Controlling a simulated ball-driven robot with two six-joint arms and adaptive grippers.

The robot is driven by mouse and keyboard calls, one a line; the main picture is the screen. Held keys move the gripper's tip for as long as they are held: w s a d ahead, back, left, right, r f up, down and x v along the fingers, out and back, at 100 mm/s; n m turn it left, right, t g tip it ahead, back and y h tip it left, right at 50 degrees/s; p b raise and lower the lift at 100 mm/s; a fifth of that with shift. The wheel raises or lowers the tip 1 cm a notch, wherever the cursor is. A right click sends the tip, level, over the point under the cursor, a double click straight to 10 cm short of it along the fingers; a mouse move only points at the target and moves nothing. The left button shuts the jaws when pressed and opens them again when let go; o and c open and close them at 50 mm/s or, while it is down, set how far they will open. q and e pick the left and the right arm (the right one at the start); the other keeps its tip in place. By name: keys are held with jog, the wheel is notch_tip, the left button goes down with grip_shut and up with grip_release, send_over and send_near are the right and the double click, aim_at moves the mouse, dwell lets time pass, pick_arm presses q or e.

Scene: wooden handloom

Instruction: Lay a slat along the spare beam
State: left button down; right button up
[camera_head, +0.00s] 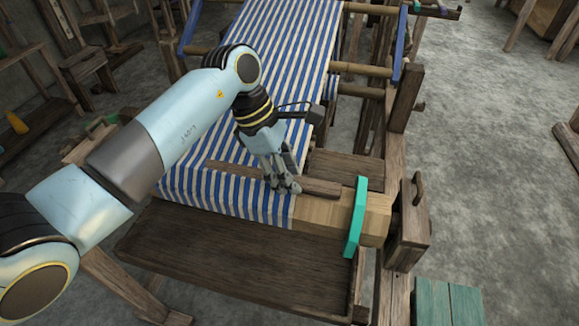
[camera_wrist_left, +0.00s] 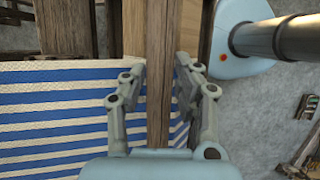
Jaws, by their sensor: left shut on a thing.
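My left gripper (camera_head: 283,187) is shut around a long brown wooden slat (camera_head: 320,187). The slat sticks out to both sides of the fingers, over the blue-and-white striped cloth (camera_head: 230,195) and towards the teal plate. In the left wrist view, the slat (camera_wrist_left: 160,75) runs upright between the two fingers (camera_wrist_left: 156,85). A pale wooden beam (camera_head: 322,213) lies just in front of the slat, with the cloth over its left part; I take it for the task's beam. I cannot tell whether the slat touches the cloth or beam. My right gripper is not in view.
A teal plate (camera_head: 356,217) stands upright across the beam near its right end. A dark wooden board (camera_head: 240,255) lies in front of the beam. The loom's side post (camera_head: 395,130) rises at the right. Grey floor (camera_head: 480,150) is open beyond it.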

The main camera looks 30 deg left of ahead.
pick_arm(q)
jog(key=shift+s, duration=0.1)
jog(key=c, duration=0.9)
grip_release()
jog(key=shift+r, duration=0.1)
jog(key=v, duration=1.1)
jog(key=shift+a+r, duration=0.2)
jog(key=shift+r, duration=0.1)
jog(key=shift+s, duration=0.1)
